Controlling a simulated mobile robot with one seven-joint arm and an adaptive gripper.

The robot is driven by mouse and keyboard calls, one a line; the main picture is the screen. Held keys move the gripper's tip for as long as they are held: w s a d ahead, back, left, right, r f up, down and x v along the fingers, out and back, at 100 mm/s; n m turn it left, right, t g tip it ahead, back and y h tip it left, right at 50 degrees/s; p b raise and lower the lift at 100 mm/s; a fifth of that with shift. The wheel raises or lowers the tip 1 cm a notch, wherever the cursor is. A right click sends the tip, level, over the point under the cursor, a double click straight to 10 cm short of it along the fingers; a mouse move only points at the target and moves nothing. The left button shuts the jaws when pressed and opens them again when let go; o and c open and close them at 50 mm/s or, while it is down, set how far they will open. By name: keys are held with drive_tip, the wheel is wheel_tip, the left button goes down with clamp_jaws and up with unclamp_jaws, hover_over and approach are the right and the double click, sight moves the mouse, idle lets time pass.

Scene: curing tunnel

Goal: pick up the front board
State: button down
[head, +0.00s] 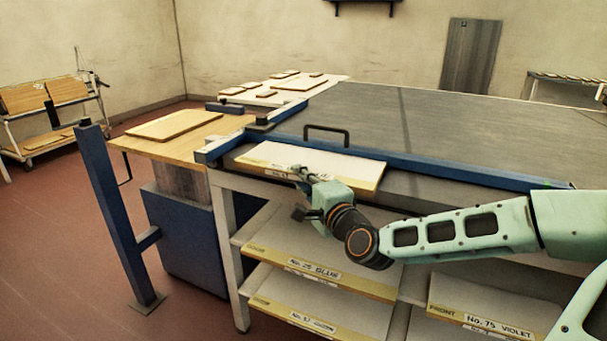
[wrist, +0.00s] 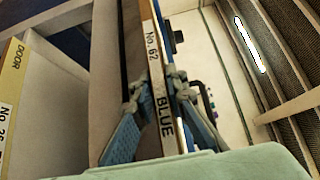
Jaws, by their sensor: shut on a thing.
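A pale board (head: 335,163) with a yellow front edge lies level at the top of the rack, just under the table's blue rail. My gripper (head: 303,176) is at this front edge and covers part of its label. In the wrist view the fingers (wrist: 155,100) are shut on the board's edge, one on each face. The label there (wrist: 152,40) reads "No. 62" and "BLUE"; its first word is not readable. Another board, marked "FRONT" and "No. 75 VIOLET" (head: 488,322), lies lower right in the rack, apart from my gripper.
Below lie a board marked "No. 25 BLUE" (head: 318,272) and another yellow-edged board (head: 305,318). The grey table top (head: 430,130) with its blue rail (head: 470,175) is just above the held board. A blue post (head: 115,215) stands left. The red floor is clear there.

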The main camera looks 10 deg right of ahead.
sight(300, 163)
drive_tip(key=shift+r, duration=0.55)
wheel_tip(300, 163, up, 2)
drive_tip(key=shift+r+p, duration=0.25)
drive_tip(key=shift+p, duration=0.55)
drive_tip(key=s+r+b, duration=0.1)
drive_tip(key=s+r, duration=0.3)
drive_tip(key=s, duration=0.3)
drive_tip(key=s+a+r, duration=0.1)
drive_tip(key=s+r, duration=0.4)
drive_tip(key=s, duration=0.2)
drive_tip(key=shift+a+r+b, duration=0.15)
drive_tip(key=shift+b, duration=0.25)
